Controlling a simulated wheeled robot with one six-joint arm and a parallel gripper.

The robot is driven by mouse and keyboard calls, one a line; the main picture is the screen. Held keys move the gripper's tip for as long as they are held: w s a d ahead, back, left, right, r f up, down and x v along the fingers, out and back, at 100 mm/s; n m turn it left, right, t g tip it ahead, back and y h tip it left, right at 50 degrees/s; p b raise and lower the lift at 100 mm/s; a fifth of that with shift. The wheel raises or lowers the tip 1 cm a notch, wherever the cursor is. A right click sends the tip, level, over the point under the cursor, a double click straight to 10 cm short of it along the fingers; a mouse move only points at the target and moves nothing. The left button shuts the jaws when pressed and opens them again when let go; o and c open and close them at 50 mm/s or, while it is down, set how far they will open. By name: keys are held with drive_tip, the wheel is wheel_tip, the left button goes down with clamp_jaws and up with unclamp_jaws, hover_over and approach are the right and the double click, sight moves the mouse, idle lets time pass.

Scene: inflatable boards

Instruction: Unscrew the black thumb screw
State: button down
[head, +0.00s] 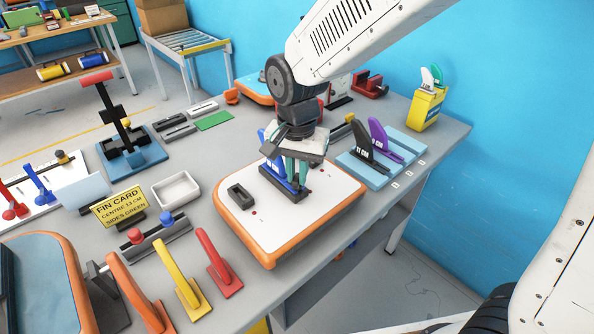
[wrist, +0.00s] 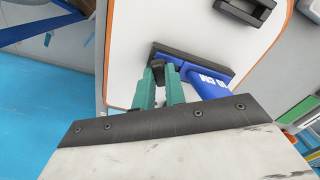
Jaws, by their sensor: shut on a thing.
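The black thumb screw (wrist: 166,72) sits at the end of a blue fin's base in the wrist view, between my green fingertips. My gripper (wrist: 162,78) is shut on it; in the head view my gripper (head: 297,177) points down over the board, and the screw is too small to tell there. The blue fin (wrist: 208,80) stands in a black fin box (wrist: 226,71); in the head view the fin (head: 272,172) is partly hidden behind my gripper, above the box (head: 290,195). The white board (head: 262,228) has an orange rim.
A second, empty black fin box (head: 240,197) lies on the board to the left. A fin card (head: 120,208) and a white tray (head: 176,190) stand left of the board. Black and purple fins (head: 381,136) stand on a blue rack at right.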

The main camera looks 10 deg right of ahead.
drive_tip(key=shift+n, duration=1.2)
drive_tip(key=n, duration=0.3)
drive_tip(key=shift+n, duration=1.9)
